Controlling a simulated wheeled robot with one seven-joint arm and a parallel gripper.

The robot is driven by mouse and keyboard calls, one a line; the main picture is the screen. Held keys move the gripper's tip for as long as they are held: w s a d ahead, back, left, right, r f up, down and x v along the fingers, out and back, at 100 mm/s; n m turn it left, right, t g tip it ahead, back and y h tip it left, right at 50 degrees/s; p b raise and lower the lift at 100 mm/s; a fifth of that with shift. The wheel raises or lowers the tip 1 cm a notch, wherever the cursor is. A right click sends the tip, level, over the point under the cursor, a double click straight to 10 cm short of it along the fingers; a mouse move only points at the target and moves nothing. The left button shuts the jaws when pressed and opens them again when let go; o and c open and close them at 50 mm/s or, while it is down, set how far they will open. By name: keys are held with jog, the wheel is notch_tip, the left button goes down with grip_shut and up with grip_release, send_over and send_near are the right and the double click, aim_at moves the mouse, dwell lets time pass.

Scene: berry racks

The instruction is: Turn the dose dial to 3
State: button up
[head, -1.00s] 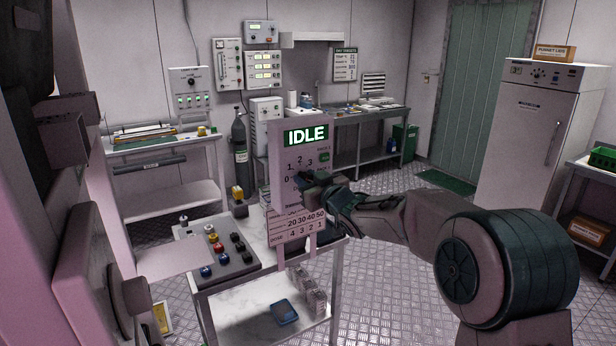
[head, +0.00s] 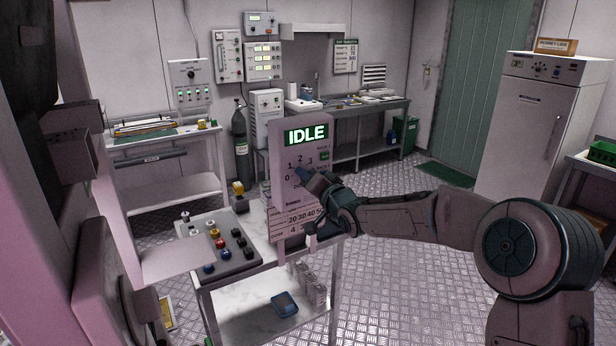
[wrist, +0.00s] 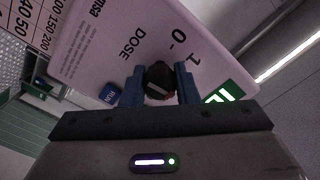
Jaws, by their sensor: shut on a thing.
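The dose panel (head: 286,200) stands upright on the trolley, its screen (head: 306,134) reading IDLE. Scale numbers 0 to 3 arc above the dial in the head view. My gripper (head: 308,180) is at the panel front and hides the dial there. In the wrist view my gripper's blue fingers (wrist: 159,88) are shut on the dark round dose dial (wrist: 160,72), one finger on each side. A pale mark shows on the dial. The DOSE label, 0 and 1 show beside it; 2 and 3 are hidden there. I cannot tell which number the dial points to.
A lettered placard (head: 285,218) hangs below the panel, partly behind my wrist. A box of coloured buttons (head: 216,242) sits left on the trolley. A blue tray (head: 285,304) lies on the lower shelf. The floor (head: 400,275) to the right is clear.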

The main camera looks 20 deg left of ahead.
jog(key=m, duration=0.5)
jog(key=shift+f+m, duration=0.15)
jog(key=shift+m, duration=0.15)
jog(key=m+b, duration=0.2)
jog(key=m, duration=0.1)
jog(key=shift+m, duration=0.4)
jog(key=shift+m+b, duration=0.5)
jog(key=shift+m, duration=0.4)
jog(key=o, duration=1)
jog(key=shift+s, duration=0.1)
jog(key=shift+c, duration=0.2)
jog(key=b+v, duration=0.3)
jog(key=v, duration=1)
jog(key=shift+s+d, duration=0.2)
jog(key=shift+s, duration=0.05)
